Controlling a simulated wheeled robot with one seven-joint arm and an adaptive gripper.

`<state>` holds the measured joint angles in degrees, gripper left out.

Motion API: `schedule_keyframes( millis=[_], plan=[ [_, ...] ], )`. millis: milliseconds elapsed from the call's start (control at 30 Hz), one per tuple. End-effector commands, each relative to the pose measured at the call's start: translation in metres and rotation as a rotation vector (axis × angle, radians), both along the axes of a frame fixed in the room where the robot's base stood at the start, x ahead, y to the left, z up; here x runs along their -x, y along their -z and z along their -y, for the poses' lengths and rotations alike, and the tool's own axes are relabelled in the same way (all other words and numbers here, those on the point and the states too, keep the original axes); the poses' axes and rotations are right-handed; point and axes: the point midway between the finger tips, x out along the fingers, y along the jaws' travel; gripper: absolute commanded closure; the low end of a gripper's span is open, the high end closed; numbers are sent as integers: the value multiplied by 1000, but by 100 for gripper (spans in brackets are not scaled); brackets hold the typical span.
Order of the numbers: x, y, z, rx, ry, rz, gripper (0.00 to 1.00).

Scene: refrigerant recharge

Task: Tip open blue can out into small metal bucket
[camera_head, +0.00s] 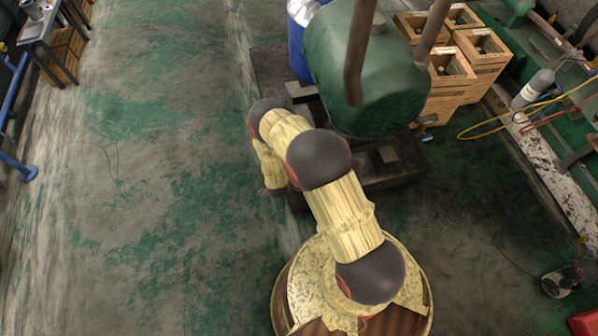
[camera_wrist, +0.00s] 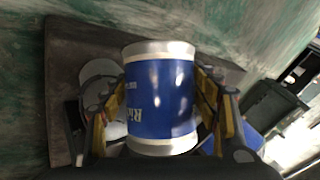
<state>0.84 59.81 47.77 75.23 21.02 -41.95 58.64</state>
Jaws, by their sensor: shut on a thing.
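The blue can (camera_wrist: 160,98), with silver bands at both ends and pale lettering that reads upside down, fills the middle of the wrist view. My gripper (camera_wrist: 158,92) is shut on it, with yellow-and-dark fingers on its left and right sides. The can's opening and contents cannot be seen. A pale grey rounded thing (camera_wrist: 98,76) shows partly behind the can at left; I cannot tell whether it is the small metal bucket. In the head view, my arm hides the gripper and held can, and I cannot make out the bucket.
A large green tank (camera_head: 352,82) stands on a dark base (camera_head: 404,163) beside my arm. A blue drum (camera_head: 296,46) is behind it. Wooden crates (camera_head: 447,88) and hoses (camera_head: 520,122) lie to the right. A table (camera_head: 40,28) stands at the top left. The left floor is mostly clear.

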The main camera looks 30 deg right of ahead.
Motion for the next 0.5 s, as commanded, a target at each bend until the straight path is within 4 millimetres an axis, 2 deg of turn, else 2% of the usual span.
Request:
schedule_keyframes(
  millis=[500],
  plan=[
    [0, 1, 2, -60, 1, 18, 77]
  ],
)
